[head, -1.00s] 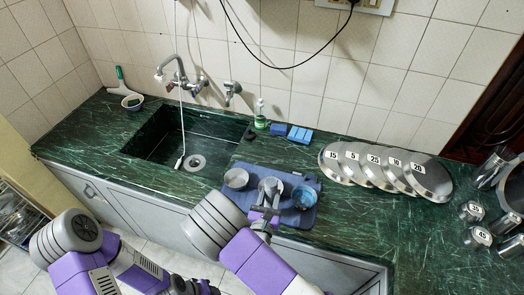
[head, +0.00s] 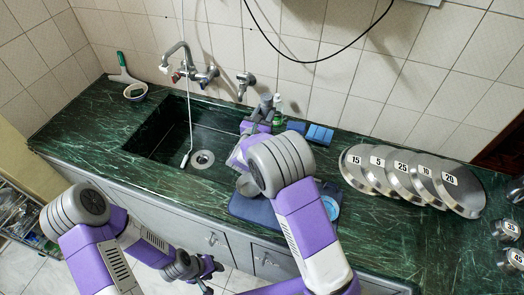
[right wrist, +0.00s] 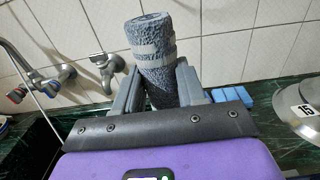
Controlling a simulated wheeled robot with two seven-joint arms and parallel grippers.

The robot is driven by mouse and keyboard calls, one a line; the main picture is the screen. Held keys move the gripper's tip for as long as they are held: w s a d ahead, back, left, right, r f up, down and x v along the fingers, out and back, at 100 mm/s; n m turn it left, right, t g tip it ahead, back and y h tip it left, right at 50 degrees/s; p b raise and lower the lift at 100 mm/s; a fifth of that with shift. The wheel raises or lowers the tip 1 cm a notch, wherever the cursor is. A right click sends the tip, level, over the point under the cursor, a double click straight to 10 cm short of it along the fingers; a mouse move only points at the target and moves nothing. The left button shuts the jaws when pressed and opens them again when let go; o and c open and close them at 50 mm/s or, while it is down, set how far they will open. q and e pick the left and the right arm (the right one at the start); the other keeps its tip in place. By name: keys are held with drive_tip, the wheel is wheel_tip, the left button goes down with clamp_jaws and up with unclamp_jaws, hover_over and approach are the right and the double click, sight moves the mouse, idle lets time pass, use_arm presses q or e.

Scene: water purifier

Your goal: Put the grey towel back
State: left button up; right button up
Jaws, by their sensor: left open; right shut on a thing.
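The grey towel (right wrist: 152,62) is rolled up and stands upright between the fingers of my right gripper (right wrist: 150,90) in the right wrist view. In the head view my right gripper (head: 256,126) is shut on the towel (head: 265,106), near the sink's right rear corner and in front of the wall. The wrist hides much of what is below it, so I cannot tell if the towel touches the counter. My left gripper (head: 207,278) is open and empty, low in front of the cabinets.
A blue mat (head: 245,212) holds a metal cup (head: 248,186) and a blue bowl (head: 330,207), partly behind my right arm. A green bottle (head: 278,110) and blue sponges (head: 318,134) stand close to the towel. Numbered metal plates (head: 405,172) lie to the right; the sink (head: 170,140) is left.

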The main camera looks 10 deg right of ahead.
drive_tip(key=f+b, duration=0.2)
drive_tip(key=f, duration=0.1)
drive_tip(key=f+b, duration=0.1)
drive_tip(key=shift+w+f, duration=0.25)
drive_tip(key=shift+w, duration=0.1)
wheel_tip(320, 180, down, 10)
drive_tip(key=b, duration=0.2)
drive_tip(key=shift+s, duration=0.1)
drive_tip(key=shift+f+b, duration=0.15)
drive_tip(key=shift+b, duration=0.2)
drive_tip(key=o, duration=1)
drive_tip(key=shift+o, duration=0.2)
